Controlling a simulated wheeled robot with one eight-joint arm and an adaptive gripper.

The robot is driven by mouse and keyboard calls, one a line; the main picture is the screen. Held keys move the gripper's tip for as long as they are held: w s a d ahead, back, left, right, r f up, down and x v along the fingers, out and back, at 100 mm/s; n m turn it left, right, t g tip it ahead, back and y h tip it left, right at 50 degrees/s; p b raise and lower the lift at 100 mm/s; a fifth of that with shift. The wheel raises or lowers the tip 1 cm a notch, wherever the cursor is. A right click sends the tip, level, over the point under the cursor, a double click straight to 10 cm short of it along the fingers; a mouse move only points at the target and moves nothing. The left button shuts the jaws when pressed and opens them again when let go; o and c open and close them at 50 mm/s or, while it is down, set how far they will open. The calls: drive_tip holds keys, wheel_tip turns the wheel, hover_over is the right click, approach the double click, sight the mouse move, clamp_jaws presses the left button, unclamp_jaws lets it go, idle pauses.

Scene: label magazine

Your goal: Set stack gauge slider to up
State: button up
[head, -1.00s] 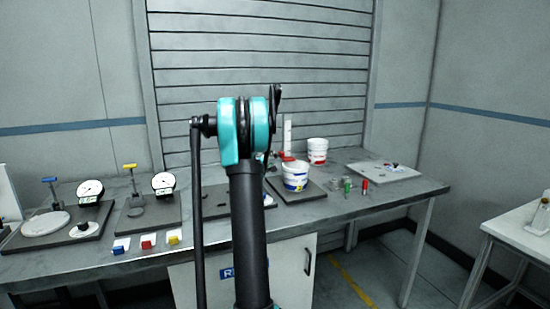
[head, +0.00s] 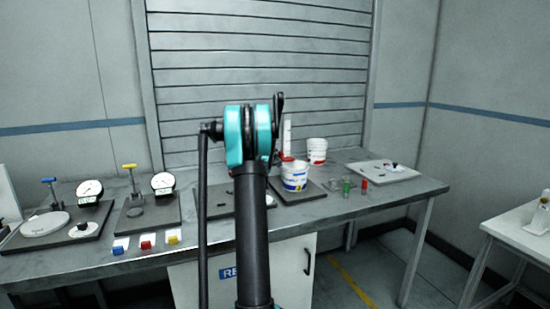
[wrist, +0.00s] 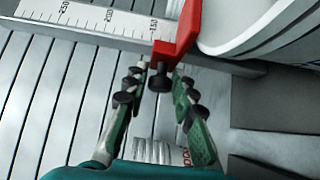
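The stack gauge (wrist: 90,17) is a white ruled scale on a grey upright. It also shows in the head view (head: 287,133) at the back of the bench. Its red slider (wrist: 185,32) sits near the 150 mark, and a dark knob (wrist: 160,78) sticks out from it. In the head view the red slider (head: 286,156) is low on the scale, beside the tubs. My gripper (wrist: 157,77) is open, its green fingers on either side of the knob. I cannot tell whether they touch it. In the head view my arm hides the gripper.
A white tub (head: 294,182) stands on a dark base close to the slider; another tub (head: 317,146) stands behind it. In the wrist view a large white rim (wrist: 265,25) is right beside the slider. Small red and green items (head: 364,184) stand to the right.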

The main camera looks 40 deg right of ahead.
clamp_jaws()
wheel_tip(320, 180, up, 19)
drive_tip(key=shift+f, duration=0.15)
drive_tip(key=shift+w, duration=0.1)
drive_tip(key=o, duration=0.7)
unclamp_jaws()
drive_tip(key=v, duration=1.2)
